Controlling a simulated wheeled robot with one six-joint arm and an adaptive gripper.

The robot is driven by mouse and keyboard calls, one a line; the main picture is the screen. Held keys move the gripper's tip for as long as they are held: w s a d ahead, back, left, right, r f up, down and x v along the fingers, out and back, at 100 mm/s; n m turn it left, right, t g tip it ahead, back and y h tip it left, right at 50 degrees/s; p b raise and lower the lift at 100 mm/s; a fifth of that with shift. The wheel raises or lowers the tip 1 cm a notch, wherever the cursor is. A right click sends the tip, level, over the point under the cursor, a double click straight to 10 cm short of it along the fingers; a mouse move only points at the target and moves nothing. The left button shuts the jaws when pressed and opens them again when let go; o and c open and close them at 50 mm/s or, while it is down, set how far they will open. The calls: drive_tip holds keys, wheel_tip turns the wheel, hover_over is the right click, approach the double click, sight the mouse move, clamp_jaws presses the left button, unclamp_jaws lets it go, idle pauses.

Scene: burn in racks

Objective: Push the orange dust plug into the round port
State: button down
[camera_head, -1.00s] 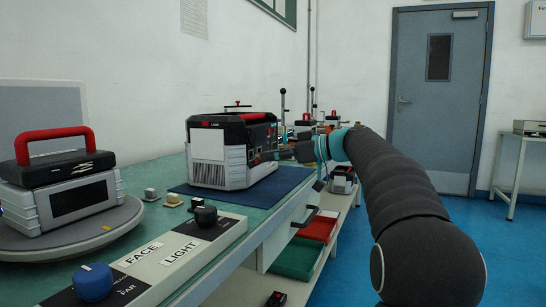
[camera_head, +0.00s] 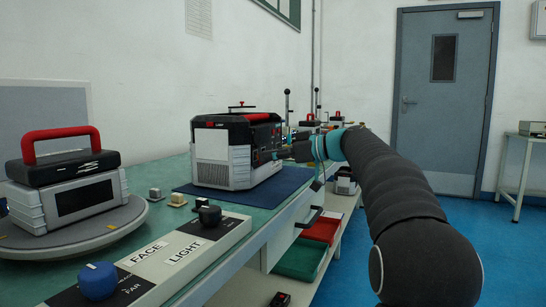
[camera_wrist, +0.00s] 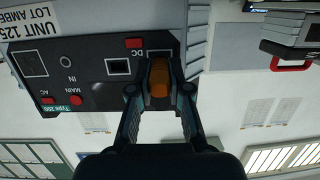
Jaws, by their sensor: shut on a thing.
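The orange dust plug (camera_wrist: 158,82) is between the fingertips of my gripper (camera_wrist: 159,92) in the wrist view. My gripper is shut on it, right in front of the dark port panel (camera_wrist: 95,88). The plug covers what lies behind it, so I cannot tell whether it is inside a port. A small round port (camera_wrist: 65,61) marked IN shows to the left, apart from the plug. In the head view the black, white and red unit (camera_head: 222,158) stands on a blue mat, with my gripper (camera_head: 282,154) at its right side; the plug is too small to see there.
Square sockets (camera_wrist: 118,66) and red buttons (camera_wrist: 134,43) sit close to the plug on the panel. A second unit (camera_head: 70,195) with a red handle stands on a round turntable at left. A control box (camera_head: 165,255) with knobs lies along the bench front.

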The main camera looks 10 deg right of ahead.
drive_tip(key=shift+w+a, duration=0.25)
drive_tip(key=shift+a, duration=0.15)
drive_tip(key=c, duration=1)
unclamp_jaws()
